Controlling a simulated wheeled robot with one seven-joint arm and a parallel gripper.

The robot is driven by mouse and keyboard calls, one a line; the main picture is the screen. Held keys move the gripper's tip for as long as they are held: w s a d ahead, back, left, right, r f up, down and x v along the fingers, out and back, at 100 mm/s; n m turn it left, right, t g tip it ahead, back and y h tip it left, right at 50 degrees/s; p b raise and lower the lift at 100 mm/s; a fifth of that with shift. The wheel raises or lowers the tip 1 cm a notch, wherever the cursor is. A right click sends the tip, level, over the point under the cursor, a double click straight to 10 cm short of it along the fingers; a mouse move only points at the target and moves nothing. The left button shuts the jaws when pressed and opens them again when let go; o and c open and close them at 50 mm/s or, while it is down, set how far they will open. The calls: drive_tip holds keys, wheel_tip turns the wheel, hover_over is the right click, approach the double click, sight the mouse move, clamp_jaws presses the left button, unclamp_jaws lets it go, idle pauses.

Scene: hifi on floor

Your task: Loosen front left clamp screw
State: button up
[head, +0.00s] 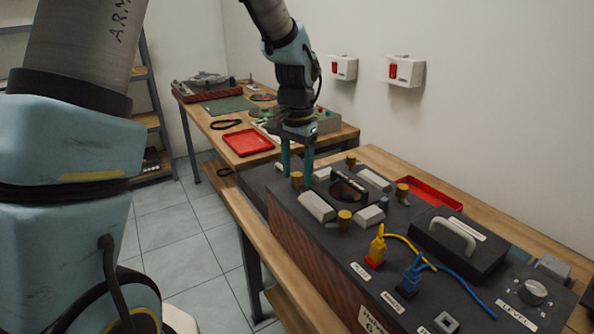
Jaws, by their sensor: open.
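A dark bench unit (290,215) with a wood-grain side stands on the table. Its top has a round dark opening (347,191) with grey padded blocks around it. Several brass clamp screws stand by it: one at the left (297,180), one at the near side (344,220), one at the far side (351,160) and one at the right (403,192). My gripper (297,174) points down with its teal fingers open. In the picture the left brass screw shows between the fingertips; I cannot tell whether they touch it.
A yellow plug (377,245) and a blue plug (411,275) with cables stand on the unit's near right. A black handled box (459,243) and a knob (533,291) are further right. A red tray (248,142) lies on the back table. Wall dispensers hang behind.

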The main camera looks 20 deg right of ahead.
sight(297, 174)
wheel_tip(297, 174, up, 11)
drive_tip(key=b, duration=0.1)
drive_tip(key=shift+b, duration=0.35)
drive_tip(key=shift+f, duration=0.1)
idle(0.4)
drive_tip(key=s+a+f+n, duration=0.1)
drive_tip(key=a+f+n, duration=0.2)
drive_tip(key=a, duration=0.6)
drive_tip(key=s+a+f+n+t, duration=0.1)
drive_tip(key=a+f+n, duration=0.3)
drive_tip(key=a, duration=0.6)
drive_tip(key=s+a+f+n, duration=0.2)
drive_tip(key=a+f+n, duration=0.1)
drive_tip(key=a, duration=0.7)
drive_tip(key=shift+s+a+f+n+t, duration=0.2)
drive_tip(key=shift+f+n+t, duration=0.1)
drive_tip(key=shift+f, duration=0.25)
